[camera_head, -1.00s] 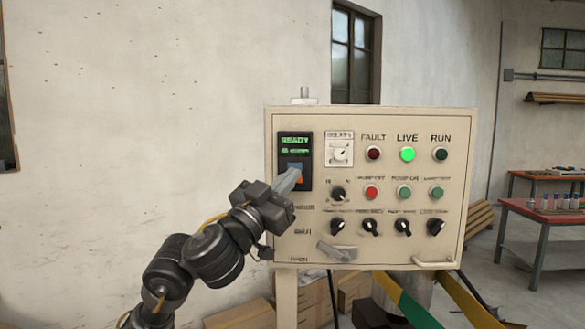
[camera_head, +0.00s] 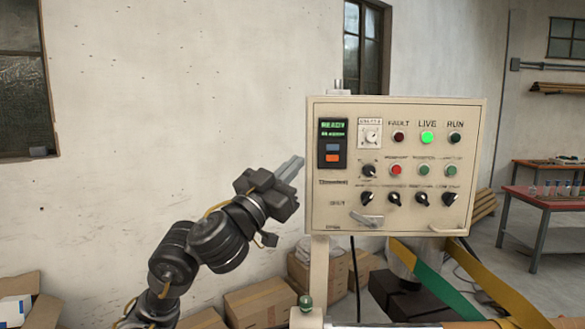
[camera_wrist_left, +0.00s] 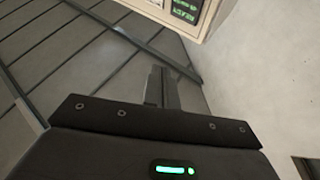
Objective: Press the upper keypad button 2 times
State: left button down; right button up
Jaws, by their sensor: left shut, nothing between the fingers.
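The beige control panel (camera_head: 322,215) stands on a post right of centre in the head view. Its black keypad (camera_head: 323,126) has a green-lit display, an upper blue button (camera_head: 332,147) and a lower orange button (camera_head: 332,158). My left gripper (camera_head: 291,168) is shut and empty, left of the panel and apart from it, a little lower than the buttons. In the left wrist view, the shut fingers (camera_wrist_left: 162,88) point up the picture, and a corner of the panel (camera_wrist_left: 160,8) with green display text shows at the top. The buttons are not visible there. My right gripper is not in view.
The panel also has lamps, knobs and a lever (camera_head: 367,219). Cardboard boxes (camera_head: 258,300) sit on the floor below and left of it. A red-topped table (camera_head: 545,200) stands at the far right.

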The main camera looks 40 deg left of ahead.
pick_arm(q)
jog(key=d+f+n+g+y, duration=0.3)
jog(key=f+g, duration=0.7)
jog(key=f, duration=2.8)
jog(key=s+d+f+m+g+h, duration=0.15)
jog(key=s+d+f+g, duration=0.35)
jog(key=s+f, duration=0.7)
jog(key=s+d+f+m+g+h, duration=0.15)
jog(key=s+d+f+g, duration=0.4)
jog(key=s+f, duration=0.6)
notch_tip(320, 180, down, 32)
jog(key=s+r+b, duration=0.1)
jog(key=s+b, duration=0.1)
jog(key=b, duration=0.3)
jog(key=s+a+f+g+b, duration=0.1)
jog(key=s+f+b, duration=0.1)
jog(key=s+f, duration=0.6)
jog(key=s+a+f+g+b, duration=0.1)
jog(key=s+f+b, duration=0.1)
jog(key=s+f, duration=0.6)
notch_tip(320, 180, down, 3)
jog(key=shift+a+f, duration=0.1)
jog(key=shift+a, duration=0.2)
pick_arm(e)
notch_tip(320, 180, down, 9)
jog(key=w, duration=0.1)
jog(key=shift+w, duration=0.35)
